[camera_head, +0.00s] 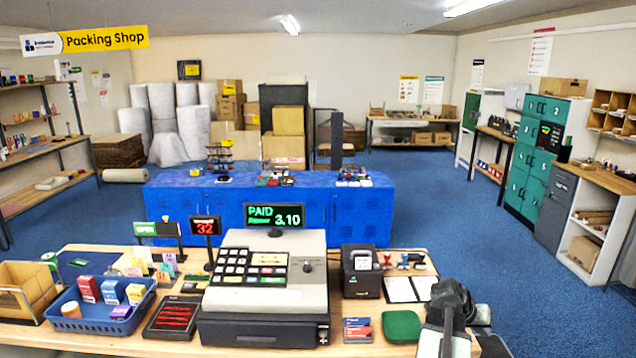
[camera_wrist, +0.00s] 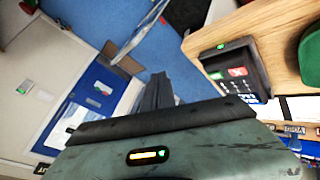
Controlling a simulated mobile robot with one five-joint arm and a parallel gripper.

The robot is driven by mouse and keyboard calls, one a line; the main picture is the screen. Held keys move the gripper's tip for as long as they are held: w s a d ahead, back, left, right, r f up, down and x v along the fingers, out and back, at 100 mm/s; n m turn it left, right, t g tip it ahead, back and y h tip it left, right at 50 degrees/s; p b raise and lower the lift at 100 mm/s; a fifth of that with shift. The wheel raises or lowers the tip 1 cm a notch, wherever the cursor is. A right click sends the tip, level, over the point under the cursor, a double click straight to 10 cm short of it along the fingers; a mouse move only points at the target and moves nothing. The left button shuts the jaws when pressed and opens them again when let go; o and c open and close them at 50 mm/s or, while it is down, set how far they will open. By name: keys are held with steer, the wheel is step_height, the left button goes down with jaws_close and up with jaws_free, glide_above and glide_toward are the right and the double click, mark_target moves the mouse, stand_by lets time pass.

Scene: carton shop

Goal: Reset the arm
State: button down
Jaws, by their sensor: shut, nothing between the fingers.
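My gripper (camera_wrist: 157,92) shows in the wrist view as dark fingers close together, with nothing between them. The grey-green wrist housing fills the lower part of that view. In the head view my arm rises at the right front of the counter (camera_head: 400,347), folded and close to the counter's right end. The fingertips cannot be made out clearly there. In the wrist view the fingers point out over the floor, to the left of a wooden top (camera_wrist: 283,38) and apart from it.
A cash register (camera_head: 262,290) stands mid-counter, with a receipt printer (camera_head: 361,272) and green pad (camera_head: 401,326) near my arm. A blue basket (camera_head: 101,312) is at left. A card terminal (camera_wrist: 238,72) shows beside the fingers. Blue floor (camera_head: 425,190) is open behind.

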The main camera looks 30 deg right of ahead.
steer(key=w+a+f+n+t+y, duration=0.2)
steer(key=w+a+f+n, duration=0.1)
steer(key=w+a, duration=1.05)
steer(key=w+a+f+n+t+y, duration=0.1)
steer(key=w+a+f+n+y, duration=0.15)
steer(key=w+a, duration=1.1)
steer(key=s+a+f+n+y, duration=0.1)
steer(key=a+n+y, duration=0.2)
steer(key=a, duration=3.2)
steer(key=n, duration=0.3)
steer(key=shift+s+a+n+g, duration=0.3)
steer(key=shift+s+a+n, duration=0.05)
